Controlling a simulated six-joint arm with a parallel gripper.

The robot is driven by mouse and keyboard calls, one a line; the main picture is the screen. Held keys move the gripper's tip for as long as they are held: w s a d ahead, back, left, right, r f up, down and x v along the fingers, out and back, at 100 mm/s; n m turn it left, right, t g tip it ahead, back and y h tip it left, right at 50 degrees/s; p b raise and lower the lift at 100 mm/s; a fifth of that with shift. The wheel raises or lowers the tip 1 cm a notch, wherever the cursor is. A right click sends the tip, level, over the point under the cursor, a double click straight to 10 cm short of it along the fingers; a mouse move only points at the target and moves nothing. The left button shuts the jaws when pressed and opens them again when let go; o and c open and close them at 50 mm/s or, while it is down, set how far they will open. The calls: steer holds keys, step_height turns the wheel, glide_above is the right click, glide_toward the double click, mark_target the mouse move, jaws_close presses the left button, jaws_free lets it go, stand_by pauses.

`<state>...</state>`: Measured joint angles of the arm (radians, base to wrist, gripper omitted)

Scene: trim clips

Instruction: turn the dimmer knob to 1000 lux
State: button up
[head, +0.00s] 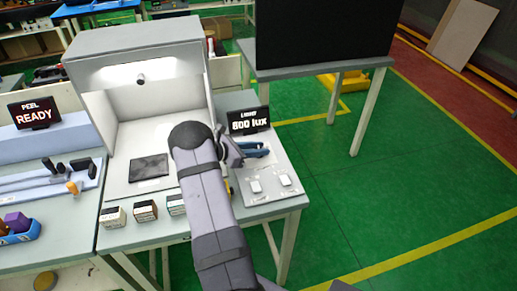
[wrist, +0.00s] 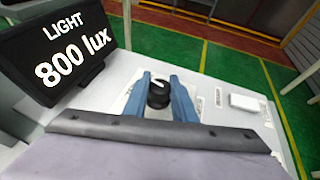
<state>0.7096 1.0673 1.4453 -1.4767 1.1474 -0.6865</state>
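The dimmer knob (wrist: 158,95) is black with a pale mark on top and sits on a light plate on the bench. My gripper (wrist: 161,84) has its two blue fingers on either side of the knob. The knob fills the gap, and the fingers look closed against it. In the head view my gripper (head: 257,151) is low over the right part of the bench, and the knob is hidden there. The light display (head: 249,120) reads "800 lux"; it also shows large at the left of the wrist view (wrist: 62,55).
Two white switches (head: 270,184) sit on the bench in front of my gripper. A lit booth (head: 140,60) with a dark panel (head: 148,168) inside stands to the left. Small boxes (head: 145,210) line the bench front. A "PEEL READY" display (head: 35,112) stands at far left.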

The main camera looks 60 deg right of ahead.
steer(key=c, duration=0.3)
steer(key=shift+f, duration=0.1)
steer(key=shift+d+g+b, duration=0.1)
steer(key=shift+g+b, duration=0.2)
steer(key=shift+b, duration=0.15)
steer(key=shift+f+m+g+y+b, duration=0.1)
steer(key=shift+m+g+y+b, duration=0.35)
steer(key=shift+m+b, duration=0.45)
steer(key=m+g+y+b, duration=0.1)
steer(key=m+g+b, duration=0.1)
steer(key=b, duration=0.2)
steer(key=shift+y, duration=0.35)
steer(key=shift+g, duration=0.25)
steer(key=shift+r+m+y+b, duration=0.3)
steer(key=shift+m+y+b, duration=0.1)
steer(key=shift+b, duration=0.1)
steer(key=o, duration=1)
